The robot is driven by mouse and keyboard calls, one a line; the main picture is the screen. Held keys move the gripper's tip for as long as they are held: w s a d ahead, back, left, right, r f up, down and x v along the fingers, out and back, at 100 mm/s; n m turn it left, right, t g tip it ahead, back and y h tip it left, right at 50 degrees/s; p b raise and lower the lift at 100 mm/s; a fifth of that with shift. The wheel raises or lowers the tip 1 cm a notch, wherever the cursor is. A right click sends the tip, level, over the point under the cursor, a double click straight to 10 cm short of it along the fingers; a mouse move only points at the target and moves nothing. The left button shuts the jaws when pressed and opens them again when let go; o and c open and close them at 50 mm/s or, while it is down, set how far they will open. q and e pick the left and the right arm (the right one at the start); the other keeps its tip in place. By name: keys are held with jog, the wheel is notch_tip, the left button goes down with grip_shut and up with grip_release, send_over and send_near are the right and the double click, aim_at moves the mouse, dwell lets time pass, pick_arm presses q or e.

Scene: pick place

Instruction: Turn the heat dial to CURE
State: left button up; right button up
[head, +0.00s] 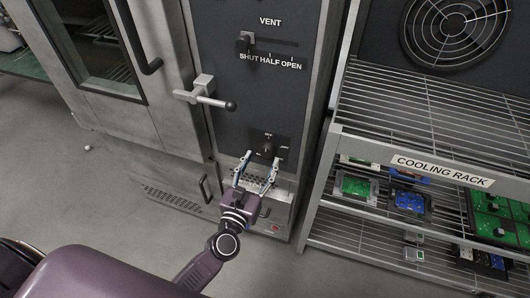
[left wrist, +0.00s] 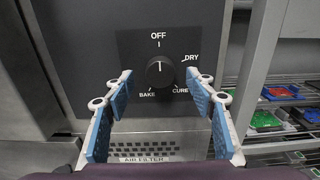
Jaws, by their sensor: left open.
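The heat dial (left wrist: 160,72) is a round black knob on a dark panel. It has OFF above, DRY at the upper right, CURE at the lower right and BAKE at the lower left. A light mark on the knob seems to point up at OFF. In the head view the dial (head: 267,147) is small, low on the oven's control panel. My left gripper (head: 260,163) is open just in front of and below the dial. In the left wrist view its blue-padded fingers stand left and right of the knob, with gaps on both sides. My right gripper is not in view.
Above the dial are a lever handle (head: 208,93) and a VENT slider (head: 244,43). An AIR FILTER grille (left wrist: 150,150) lies below the dial. A cooling rack (head: 345,129) with circuit boards stands at the right. The oven door (head: 125,110) is at the left.

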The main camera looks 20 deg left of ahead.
aim_at(266, 152)
pick_arm(q)
jog(key=shift+w+d, duration=0.1)
jog(key=shift+w, duration=1.95)
jog(key=shift+c, duration=0.2)
jog(key=c, duration=1.1)
